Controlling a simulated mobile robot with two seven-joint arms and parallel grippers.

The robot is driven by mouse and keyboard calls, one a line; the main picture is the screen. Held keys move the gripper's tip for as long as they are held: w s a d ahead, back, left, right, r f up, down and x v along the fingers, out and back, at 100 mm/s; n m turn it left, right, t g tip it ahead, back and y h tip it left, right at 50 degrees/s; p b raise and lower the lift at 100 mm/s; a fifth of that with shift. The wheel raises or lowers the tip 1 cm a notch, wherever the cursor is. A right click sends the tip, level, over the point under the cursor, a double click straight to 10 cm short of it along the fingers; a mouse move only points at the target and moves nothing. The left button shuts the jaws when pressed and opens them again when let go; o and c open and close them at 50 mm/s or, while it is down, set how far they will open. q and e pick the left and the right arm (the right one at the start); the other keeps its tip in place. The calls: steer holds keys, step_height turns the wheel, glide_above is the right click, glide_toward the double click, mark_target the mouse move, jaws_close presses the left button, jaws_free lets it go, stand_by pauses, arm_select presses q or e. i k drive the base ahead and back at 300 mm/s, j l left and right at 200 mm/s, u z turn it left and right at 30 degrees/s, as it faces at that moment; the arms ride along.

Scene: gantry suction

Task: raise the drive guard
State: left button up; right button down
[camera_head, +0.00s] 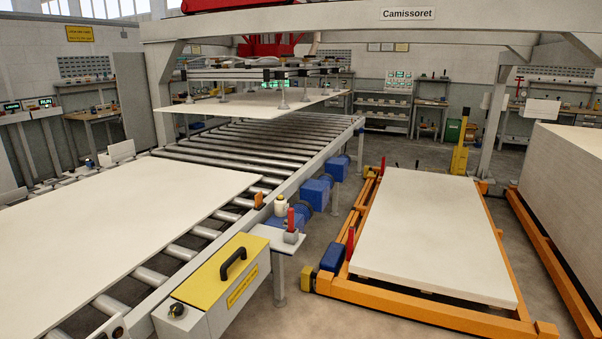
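The drive guard (218,272) is a box cover with a yellow top and a light grey front, at the lower middle of the head view. It stands at the near side of the roller conveyor and appears lowered. A black arched handle (233,263) sits on its yellow top. A yellow label (242,287) with dark text, too small to read surely, is on its front. A dark round knob (177,310) is at its left end. Neither of my grippers shows in this view.
A large pale panel (130,235) lies on the roller conveyor (265,140) left of the guard. A small shelf with a red-topped item (291,227) and a bottle (280,204) stands right behind it. An orange lift frame (420,315) carrying pale boards is at the right.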

mark_target(207, 284)
steer(key=i+l, duration=0.2)
steer(key=i, duration=0.2)
steer(key=i+l, duration=0.2)
steer(key=i, duration=0.2)
steer(key=i+l, duration=0.2)
steer(key=i, duration=0.15)
steer(key=u, duration=2.1)
